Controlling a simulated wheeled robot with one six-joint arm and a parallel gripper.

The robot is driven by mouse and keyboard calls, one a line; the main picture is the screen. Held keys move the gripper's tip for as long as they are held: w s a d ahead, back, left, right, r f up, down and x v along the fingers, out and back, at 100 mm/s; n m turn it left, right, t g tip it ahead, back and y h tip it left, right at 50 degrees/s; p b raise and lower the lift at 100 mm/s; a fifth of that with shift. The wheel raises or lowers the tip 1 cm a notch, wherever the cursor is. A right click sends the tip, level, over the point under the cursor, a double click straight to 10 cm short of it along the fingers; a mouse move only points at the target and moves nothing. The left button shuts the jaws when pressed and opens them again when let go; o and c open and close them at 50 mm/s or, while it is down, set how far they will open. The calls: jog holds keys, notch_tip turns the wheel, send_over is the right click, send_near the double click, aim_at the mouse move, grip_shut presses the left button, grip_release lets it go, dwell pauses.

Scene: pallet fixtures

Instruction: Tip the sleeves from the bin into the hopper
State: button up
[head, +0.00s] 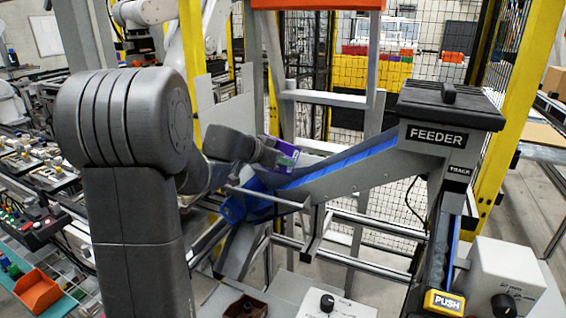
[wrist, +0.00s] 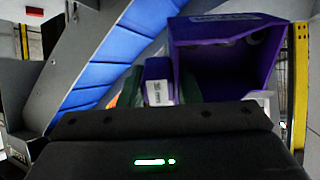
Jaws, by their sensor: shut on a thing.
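A purple bin (head: 285,156) is held by my gripper (head: 268,151) above and to the right of the blue hopper (head: 234,206), at the low end of the feeder's incline. In the wrist view the bin (wrist: 222,29) is tilted, and its dark open inside faces the camera. A few faint rounded shapes show inside; I cannot tell whether they are sleeves. My gripper is shut on a purple part of the bin with a white label. The hopper's inside is hidden in the head view.
The feeder (head: 437,134) with its blue ribbed belt (head: 345,160) rises to the right. A grey rail (head: 268,197) crosses in front of the hopper. An orange tray (head: 37,291) lies at lower left. A white control box (head: 505,275) stands at lower right.

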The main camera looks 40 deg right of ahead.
aim_at(266, 197)
jog(key=shift+a+f+h+b, duration=0.8)
jog(key=shift+h+b, duration=0.5)
jog(key=shift+b, duration=2.45)
jog(key=shift+s+a+f+h+b, duration=0.15)
jog(key=shift+a+h+b, duration=0.25)
jog(key=shift+b, duration=0.8)
jog(key=a+f+h+b, duration=0.1)
jog(key=b, duration=0.3)
jog(key=shift+h, duration=0.4)
jog(key=shift+b, duration=0.3)
jog(key=h+b, duration=0.1)
jog(key=b, duration=0.6)
jog(key=a+f+h+b, duration=0.1)
jog(key=h+b, duration=0.1)
jog(key=b, duration=0.6)
jog(key=shift+a+t, duration=0.25)
jog(key=shift+t, duration=0.15)
jog(key=h+b, duration=0.1)
jog(key=b, duration=0.4)
jog(key=h+b, duration=0.1)
jog(key=b, duration=0.4)
jog(key=shift+s+a+f+b, duration=0.1)
jog(key=shift+a+f+b, duration=0.2)
jog(key=shift+f+b, duration=0.05)
jog(key=h+b, duration=0.1)
jog(key=b, duration=0.4)
jog(key=f+h+b, duration=0.1)
jog(key=b, duration=0.4)
jog(key=shift+a+h, duration=0.2)
jog(key=shift+h, duration=0.1)
